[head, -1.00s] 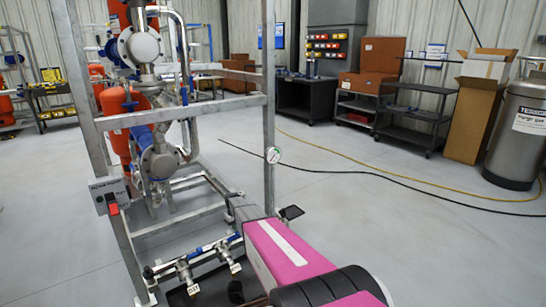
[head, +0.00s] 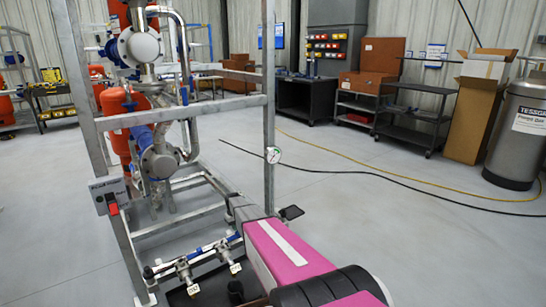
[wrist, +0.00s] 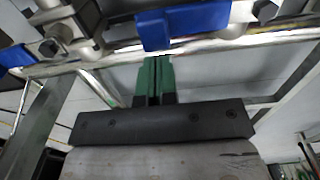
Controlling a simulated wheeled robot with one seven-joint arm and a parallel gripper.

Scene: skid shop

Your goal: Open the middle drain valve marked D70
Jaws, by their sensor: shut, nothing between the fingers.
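I cannot tell which is D70. In the wrist view a blue valve handle (wrist: 183,24) lies across the top centre. My gripper (wrist: 157,62) has its green fingers together, with tips at the lower edge of this handle. Whether they touch is unclear. In the head view my arm hides the gripper.
A second blue handle (wrist: 14,55) is at the wrist view's left edge, beside a metal valve body (wrist: 62,33). Steel skid posts (head: 268,110) stand close to my arm. A grey switch box (head: 107,195) hangs at left. The floor to the right is open, crossed by hoses.

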